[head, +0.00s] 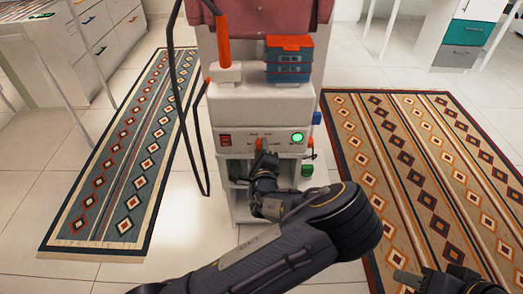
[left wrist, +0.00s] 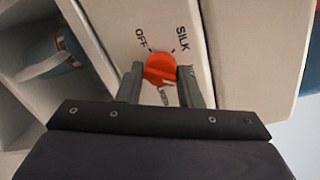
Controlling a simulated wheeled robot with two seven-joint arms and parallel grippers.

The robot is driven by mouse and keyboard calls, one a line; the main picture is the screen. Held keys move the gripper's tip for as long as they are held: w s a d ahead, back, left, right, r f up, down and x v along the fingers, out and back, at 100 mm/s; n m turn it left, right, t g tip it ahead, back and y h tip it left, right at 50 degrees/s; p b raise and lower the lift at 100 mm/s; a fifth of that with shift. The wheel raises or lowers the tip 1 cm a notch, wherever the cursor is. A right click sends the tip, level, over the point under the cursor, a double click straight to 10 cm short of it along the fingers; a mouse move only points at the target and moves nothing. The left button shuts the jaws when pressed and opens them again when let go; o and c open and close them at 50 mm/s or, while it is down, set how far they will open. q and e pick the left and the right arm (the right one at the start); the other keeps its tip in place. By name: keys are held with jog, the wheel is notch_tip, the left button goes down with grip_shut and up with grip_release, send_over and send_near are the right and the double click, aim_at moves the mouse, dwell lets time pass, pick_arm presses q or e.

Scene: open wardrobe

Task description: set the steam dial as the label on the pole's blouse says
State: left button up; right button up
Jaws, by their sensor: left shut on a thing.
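The red steam dial (head: 261,143) is on the front panel of a white steam station (head: 262,108). In the left wrist view the dial (left wrist: 160,68) sits between the two fingers of my left gripper (left wrist: 160,83), which is shut on it. "OFF" and "SILK" are printed around the dial; other words are partly hidden by the fingers. I cannot tell which word the dial points to. In the head view my left gripper (head: 264,160) reaches the panel from below. My right gripper (head: 430,279) is at the bottom right, partly cut off. No blouse label is readable.
A green-lit button (head: 297,137) and a red switch (head: 225,140) flank the dial. An orange-and-blue box (head: 289,59) stands on top, below dusty-red fabric (head: 266,18). A dark hose (head: 182,100) hangs at the left. Patterned rugs (head: 130,150) (head: 425,165) lie either side.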

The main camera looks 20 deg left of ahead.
pick_arm(q)
jog(key=o, duration=0.9)
jog(key=shift+r, duration=0.1)
jog(key=shift+o, duration=0.2)
jog(key=v, duration=0.7)
jog(key=shift+s+p, duration=0.35)
jog(key=shift+p, duration=0.05)
jog(key=shift+d, duration=0.1)
